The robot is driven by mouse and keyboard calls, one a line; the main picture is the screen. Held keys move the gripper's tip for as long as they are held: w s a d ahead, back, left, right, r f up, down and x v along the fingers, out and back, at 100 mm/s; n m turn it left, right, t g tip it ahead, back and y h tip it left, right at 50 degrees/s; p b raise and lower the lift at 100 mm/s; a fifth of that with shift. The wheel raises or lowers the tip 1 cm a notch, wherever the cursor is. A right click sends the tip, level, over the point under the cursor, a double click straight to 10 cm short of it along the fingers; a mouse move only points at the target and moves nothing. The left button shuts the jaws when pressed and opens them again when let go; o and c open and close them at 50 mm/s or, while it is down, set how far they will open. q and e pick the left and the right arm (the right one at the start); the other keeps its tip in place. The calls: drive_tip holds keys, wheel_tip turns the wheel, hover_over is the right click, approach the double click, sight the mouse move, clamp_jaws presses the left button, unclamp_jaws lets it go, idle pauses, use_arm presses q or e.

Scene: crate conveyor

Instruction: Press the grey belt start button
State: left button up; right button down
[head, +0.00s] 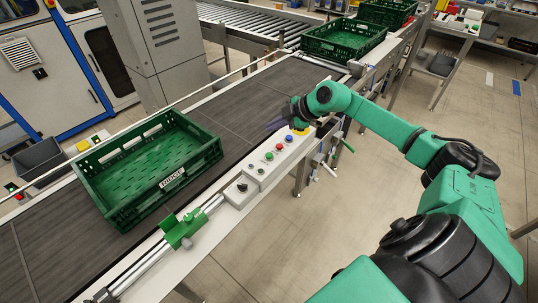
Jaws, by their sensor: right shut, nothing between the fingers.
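The control box (252,179) is a long pale box along the belt's near edge. Its top carries a red button (279,146), a green button (269,156) and dark, small controls, among them a black knob (242,187). I cannot tell for certain which one is the grey start button. My right gripper (276,124) is shut and empty, over the belt side by the box's far end. It is small and partly hidden by its own wrist, near a yellow-based control (300,131). My left gripper is not in view.
A green empty crate (165,185) stands on the dark conveyor belt (235,117) at left. More green crates, one of them (345,47), stand at the back. A green bracket (181,231) sits on a rail at the near edge. The floor at right is open.

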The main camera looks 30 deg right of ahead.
drive_tip(key=b, duration=0.7)
hover_over(269, 155)
drive_tip(key=d, duration=0.1)
drive_tip(key=f, duration=0.7)
drive_tip(key=shift+s, duration=0.35)
drive_tip(key=shift+f, duration=0.85)
drive_tip(key=shift+f, duration=0.1)
drive_tip(key=shift+f, duration=0.3)
